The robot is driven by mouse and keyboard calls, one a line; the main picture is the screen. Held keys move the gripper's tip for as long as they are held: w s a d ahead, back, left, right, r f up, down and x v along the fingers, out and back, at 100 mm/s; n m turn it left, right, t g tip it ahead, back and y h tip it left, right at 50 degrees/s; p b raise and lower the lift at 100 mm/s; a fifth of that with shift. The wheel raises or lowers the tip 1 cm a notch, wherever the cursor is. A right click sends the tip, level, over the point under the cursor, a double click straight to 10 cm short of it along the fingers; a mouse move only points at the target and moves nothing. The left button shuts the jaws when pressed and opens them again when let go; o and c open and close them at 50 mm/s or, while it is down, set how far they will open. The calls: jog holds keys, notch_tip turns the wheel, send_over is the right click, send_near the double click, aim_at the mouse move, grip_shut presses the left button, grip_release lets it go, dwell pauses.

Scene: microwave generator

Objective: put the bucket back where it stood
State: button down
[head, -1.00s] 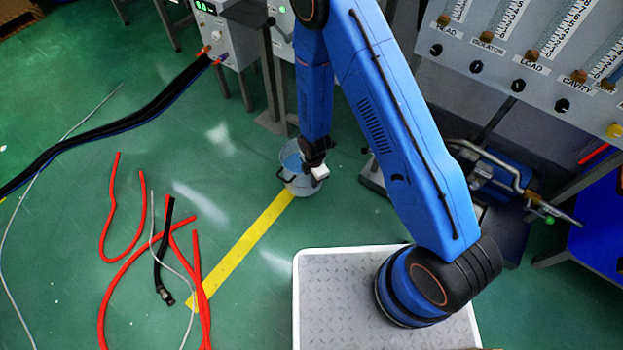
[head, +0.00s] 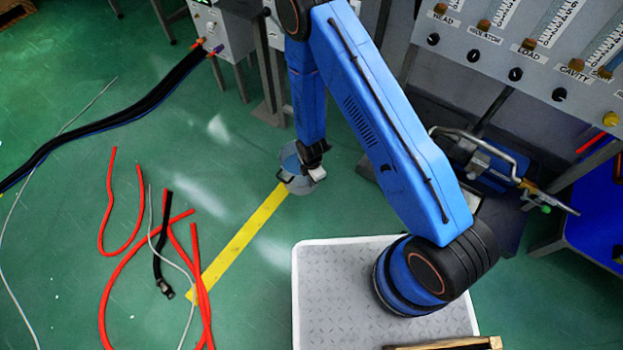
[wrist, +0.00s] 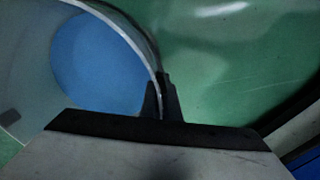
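The grey bucket (head: 298,185), blue inside, is at the far end of the yellow floor line, below my blue arm. My gripper (head: 314,162) is at its upper right rim and hides part of it. In the wrist view the bucket (wrist: 100,60) fills the upper left, its mouth facing the camera. The fingers of my gripper (wrist: 162,100) are close together on both sides of the bucket's rim, shut on it. Whether the bucket's base touches the floor cannot be told.
Red hoses (head: 130,265) and a black hose (head: 160,250) lie on the floor to the left. A thick black cable (head: 110,115) runs to a grey cabinet (head: 225,30). A meter panel (head: 490,60) stands at right.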

dwell(0.3)
jog(key=c, duration=2)
grip_release()
jog(key=shift+f, duration=0.1)
notch_tip(320, 180, up, 12)
jog(key=shift+r, duration=0.1)
